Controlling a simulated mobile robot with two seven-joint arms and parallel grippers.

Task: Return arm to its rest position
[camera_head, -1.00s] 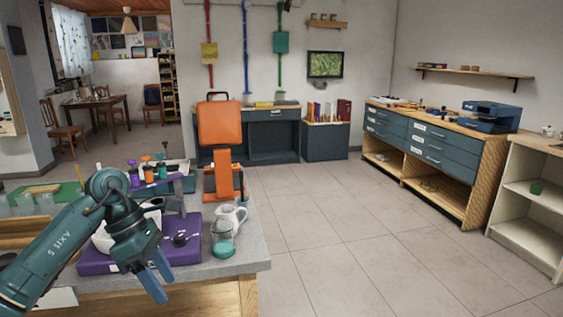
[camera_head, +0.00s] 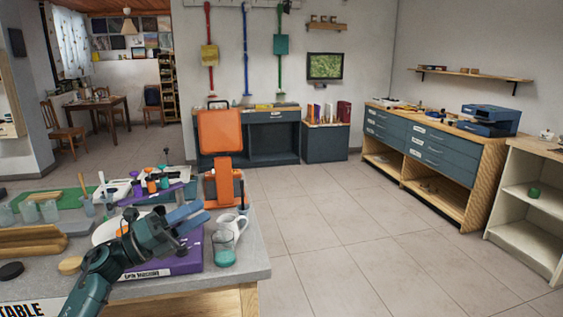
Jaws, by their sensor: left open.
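My left arm comes in from the bottom left. Its teal gripper (camera_head: 194,218) is open and empty, with blue fingers pointing right above a purple box (camera_head: 165,266) on the grey table (camera_head: 245,270). The gripper and wrist hide part of the purple box and a white round thing (camera_head: 108,231) behind them. A white mug (camera_head: 235,222) and a glass beaker with teal liquid (camera_head: 224,250) stand just right of the gripper. My right gripper is not in view.
An orange machine (camera_head: 221,150) stands at the table's back. Small bottles (camera_head: 152,186) on a purple rack and several clear cups (camera_head: 48,211) stand on the left. The floor (camera_head: 350,230) to the right is clear, up to a drawer cabinet (camera_head: 440,153).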

